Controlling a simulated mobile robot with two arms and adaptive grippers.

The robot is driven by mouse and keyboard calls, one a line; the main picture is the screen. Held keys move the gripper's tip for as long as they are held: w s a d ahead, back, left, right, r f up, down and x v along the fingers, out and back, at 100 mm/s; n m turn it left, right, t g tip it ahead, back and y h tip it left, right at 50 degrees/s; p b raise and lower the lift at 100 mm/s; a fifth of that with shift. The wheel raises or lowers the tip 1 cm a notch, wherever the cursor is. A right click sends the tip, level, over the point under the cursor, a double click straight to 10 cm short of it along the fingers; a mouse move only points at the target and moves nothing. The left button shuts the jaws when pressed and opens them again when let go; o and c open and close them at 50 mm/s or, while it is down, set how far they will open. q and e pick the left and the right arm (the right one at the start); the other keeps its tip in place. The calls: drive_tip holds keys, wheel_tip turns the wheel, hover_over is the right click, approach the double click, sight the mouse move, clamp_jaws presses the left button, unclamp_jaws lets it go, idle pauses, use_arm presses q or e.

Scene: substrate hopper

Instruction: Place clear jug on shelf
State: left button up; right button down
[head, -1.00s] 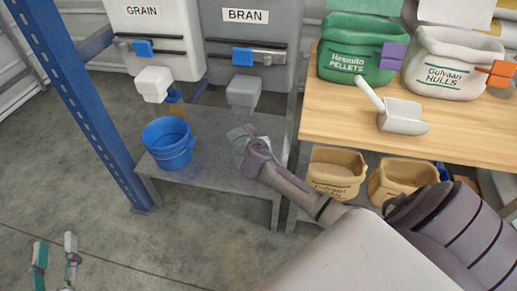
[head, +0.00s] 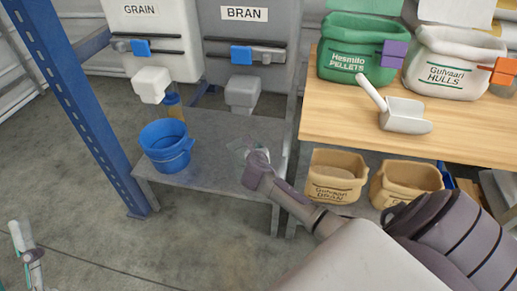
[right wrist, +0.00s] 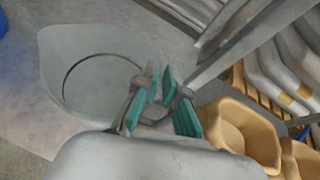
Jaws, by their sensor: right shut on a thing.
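The clear jug (right wrist: 95,75) is see-through, a pale outline with a dark round ring, over the grey metal shelf (right wrist: 25,115) in the right wrist view. My right gripper (right wrist: 160,100) is shut on the jug's near side; the exact grip spot is hard to make out. In the head view the right gripper (head: 252,156) is over the right part of the low shelf (head: 215,180), and the jug is barely visible there. I cannot tell whether the jug touches the shelf. My left gripper (head: 26,255) is at the lower left edge, partly cut off, open and empty.
A blue bucket (head: 166,147) stands on the shelf's left part, under the grain hopper (head: 150,40). The bran hopper (head: 245,40) hangs behind. A blue post (head: 80,105) is at left. Tan sacks (head: 336,175) sit under the wooden table (head: 450,135) at right.

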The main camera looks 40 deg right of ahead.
drive_tip(key=c, duration=1.2)
unclamp_jaws()
drive_tip(key=shift+c, duration=0.2)
drive_tip(key=shift+a, duration=0.1)
